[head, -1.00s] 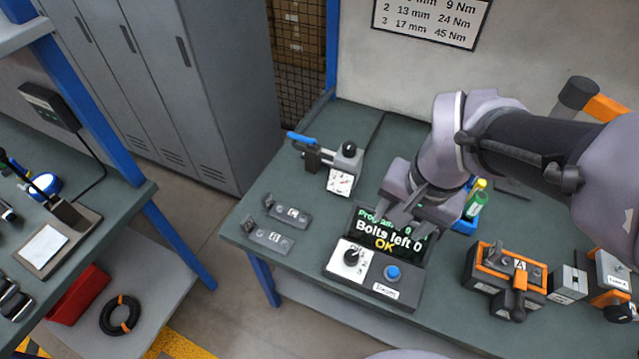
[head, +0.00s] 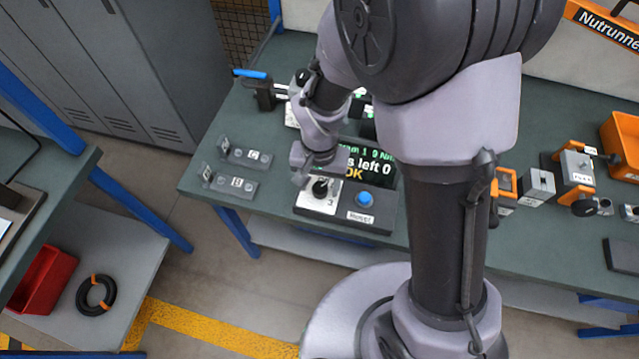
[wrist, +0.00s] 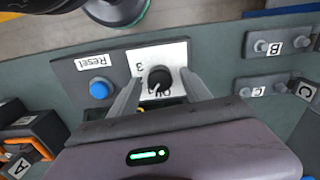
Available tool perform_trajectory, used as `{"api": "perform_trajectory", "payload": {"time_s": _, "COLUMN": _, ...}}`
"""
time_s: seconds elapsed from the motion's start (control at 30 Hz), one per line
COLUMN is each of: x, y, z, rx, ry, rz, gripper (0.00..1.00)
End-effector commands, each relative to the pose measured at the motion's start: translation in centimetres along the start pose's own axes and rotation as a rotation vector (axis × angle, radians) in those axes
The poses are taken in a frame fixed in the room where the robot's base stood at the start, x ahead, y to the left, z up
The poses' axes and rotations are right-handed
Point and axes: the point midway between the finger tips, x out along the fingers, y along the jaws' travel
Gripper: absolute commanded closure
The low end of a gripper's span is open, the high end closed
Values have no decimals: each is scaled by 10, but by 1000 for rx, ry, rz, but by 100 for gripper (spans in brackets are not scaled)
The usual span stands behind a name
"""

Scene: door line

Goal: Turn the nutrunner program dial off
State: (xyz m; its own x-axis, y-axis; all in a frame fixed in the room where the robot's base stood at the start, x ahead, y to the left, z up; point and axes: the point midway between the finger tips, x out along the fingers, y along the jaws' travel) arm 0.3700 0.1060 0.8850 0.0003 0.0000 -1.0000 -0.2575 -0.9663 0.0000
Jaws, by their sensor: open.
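The program dial is a black round knob (head: 320,188) on a white plate at the left of the control box (head: 352,216). The wrist view shows this dial (wrist: 160,78) with a "3" beside it, other marks partly hidden, and a white pointer line toward the lower left. My gripper (wrist: 159,84) is open, with one finger on each side of the dial; I cannot tell whether they touch it. In the head view my gripper (head: 301,179) hangs just behind the dial. The screen (head: 368,165), partly covered by my arm, shows "left 0" and "OK".
A blue Reset button (head: 364,199) sits beside the dial plate. Brackets marked C (head: 246,156) and B (head: 232,184) lie to the left. A blue-handled clamp (head: 265,92) stands behind. An orange-and-grey fixture (head: 575,170) stands at the right.

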Motion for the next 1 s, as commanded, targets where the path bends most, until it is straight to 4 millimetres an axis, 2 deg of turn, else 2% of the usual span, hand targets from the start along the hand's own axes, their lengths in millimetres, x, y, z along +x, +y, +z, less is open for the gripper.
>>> {"api": "perform_trajectory", "payload": {"time_s": 0.3, "x": 4, "y": 0, "z": 0, "rx": 1, "ry": -1, "rz": 0, "gripper": 44}}
{"api": "perform_trajectory", "payload": {"time_s": 0.37, "x": 4, "y": 0, "z": 0, "rx": 1, "ry": -1, "rz": 0, "gripper": 54}}
{"api": "perform_trajectory", "payload": {"time_s": 0.6, "x": 4, "y": 0, "z": 0, "rx": 1, "ry": -1, "rz": 0, "gripper": 100}}
{"api": "perform_trajectory", "payload": {"time_s": 1.0, "x": 3, "y": 0, "z": 0, "rx": -86, "ry": -1, "rz": 1, "gripper": 100}}
